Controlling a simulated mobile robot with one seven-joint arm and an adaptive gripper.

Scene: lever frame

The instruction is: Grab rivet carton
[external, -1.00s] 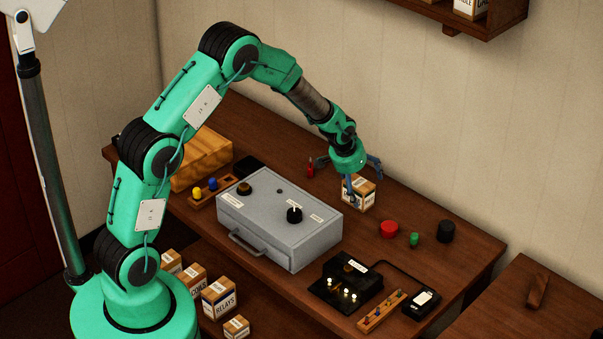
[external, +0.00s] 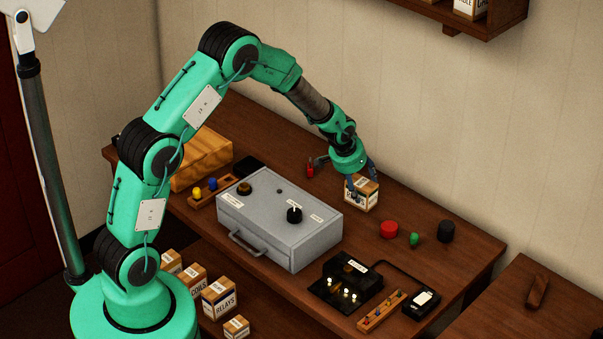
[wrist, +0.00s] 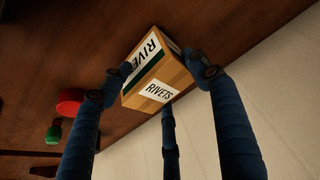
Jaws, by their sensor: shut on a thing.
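The rivet carton (external: 360,197) is a small brown box with white labels, near the back edge of the table beside the wall. In the wrist view the carton (wrist: 157,80) shows "RIVETS" on two labels. My gripper (external: 361,183) reaches down over it from above. In the wrist view its blue fingers (wrist: 160,72) are closed against opposite sides of the carton, with a third finger behind it. The carton appears to rest on the table; a small lift cannot be told.
A grey metal case (external: 280,217) stands left of the carton. A red disc (external: 389,229), a green piece (external: 414,239) and a black knob (external: 446,231) lie to the right. A red-handled item (external: 310,169) is behind left. The wall is close behind.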

